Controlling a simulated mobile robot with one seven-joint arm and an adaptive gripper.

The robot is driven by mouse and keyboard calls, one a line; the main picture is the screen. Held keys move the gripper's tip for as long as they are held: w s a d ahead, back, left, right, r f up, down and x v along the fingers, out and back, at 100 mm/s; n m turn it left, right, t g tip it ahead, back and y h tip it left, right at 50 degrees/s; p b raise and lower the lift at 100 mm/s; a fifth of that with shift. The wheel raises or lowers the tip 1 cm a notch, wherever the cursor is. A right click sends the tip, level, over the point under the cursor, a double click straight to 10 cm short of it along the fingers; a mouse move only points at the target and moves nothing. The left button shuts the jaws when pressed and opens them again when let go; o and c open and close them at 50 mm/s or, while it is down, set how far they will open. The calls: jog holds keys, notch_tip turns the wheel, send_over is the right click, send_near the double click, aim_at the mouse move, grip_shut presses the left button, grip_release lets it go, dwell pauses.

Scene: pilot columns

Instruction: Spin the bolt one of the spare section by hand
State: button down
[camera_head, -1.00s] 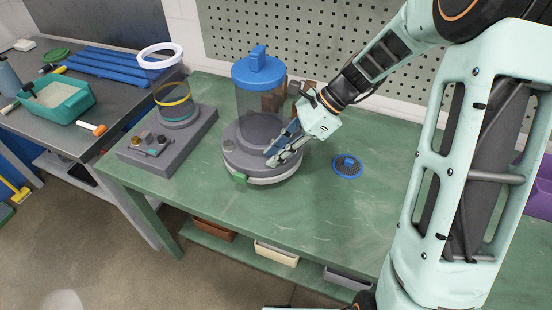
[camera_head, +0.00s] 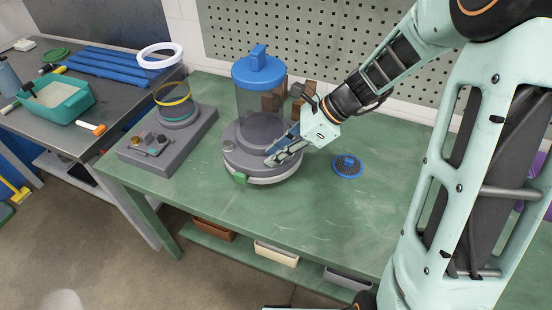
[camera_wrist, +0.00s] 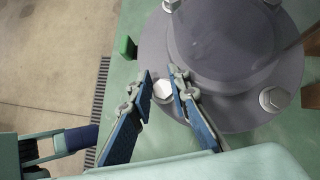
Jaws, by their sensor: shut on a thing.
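A clear column section with a blue cap (camera_head: 258,72) stands on a round dark grey flange (camera_head: 243,158) on the green bench. My gripper (camera_head: 272,158) reaches down from the right onto the flange's front right side. In the wrist view, a pale hexagonal bolt head (camera_wrist: 163,91) sits between the fingertips of my gripper (camera_wrist: 161,90), which is shut on it. The head view hides this bolt behind the fingers. Other bolts show on the flange in the wrist view, one at the right (camera_wrist: 273,98) and one at the top (camera_wrist: 171,4).
A green tab (camera_head: 240,178) sticks out of the flange's front. A grey block with a ringed stub (camera_head: 180,130) stands to the left. A blue-rimmed mesh disc (camera_head: 347,166) lies to the right. Brown blocks (camera_head: 273,101) stand behind the column. The front of the bench is clear.

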jog(key=shift+m+t+b, duration=0.35)
jog(key=shift+m+t, duration=0.65)
jog(key=shift+m, duration=0.4)
jog(key=shift+f+m+t+h+b, duration=0.1)
jog(key=shift+m+t+h+b, duration=0.2)
jog(key=shift+m+t, duration=0.15)
jog(key=c, duration=1.7)
grip_release()
jog(key=shift+d+r, duration=0.1)
jog(key=shift+r, duration=0.15)
